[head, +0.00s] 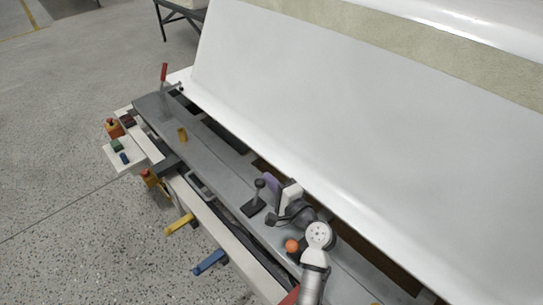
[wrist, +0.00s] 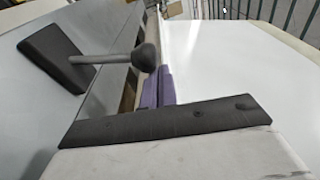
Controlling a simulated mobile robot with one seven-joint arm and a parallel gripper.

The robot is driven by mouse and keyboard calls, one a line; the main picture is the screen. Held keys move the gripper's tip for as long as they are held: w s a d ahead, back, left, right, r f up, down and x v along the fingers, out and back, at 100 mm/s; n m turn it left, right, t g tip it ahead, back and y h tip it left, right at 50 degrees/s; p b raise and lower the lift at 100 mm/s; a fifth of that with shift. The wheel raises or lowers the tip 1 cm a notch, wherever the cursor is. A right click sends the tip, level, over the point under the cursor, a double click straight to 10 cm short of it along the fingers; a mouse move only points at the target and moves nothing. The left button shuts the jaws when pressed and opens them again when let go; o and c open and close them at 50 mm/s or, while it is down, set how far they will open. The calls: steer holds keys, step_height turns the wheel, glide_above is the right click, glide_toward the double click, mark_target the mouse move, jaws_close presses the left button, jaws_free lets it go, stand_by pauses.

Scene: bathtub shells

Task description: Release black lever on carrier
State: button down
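The black lever (head: 259,190) stands up from a dark base plate (head: 253,209) on the grey carrier beam (head: 222,165). In the wrist view the lever (wrist: 112,58) shows as a grey rod with a round black knob at its end, beside the dark base plate (wrist: 55,58). My gripper (head: 270,180) is just right of the lever, close to the white shell. Its purple fingers (wrist: 159,76) lie side by side with no clear gap in the wrist view, and nothing shows between them. The knob appears near the fingertips but apart from them.
The large white bathtub shell (head: 330,110) rises close behind my gripper. A red-handled lever (head: 164,72) stands at the beam's far end. An orange ball (head: 291,246), yellow (head: 179,224) and blue (head: 209,263) handles are nearby. Open floor lies to the left.

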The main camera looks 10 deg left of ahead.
step_height(320, 180, up, 19)
steer(key=p, duration=0.1)
steer(key=shift+p, duration=0.35)
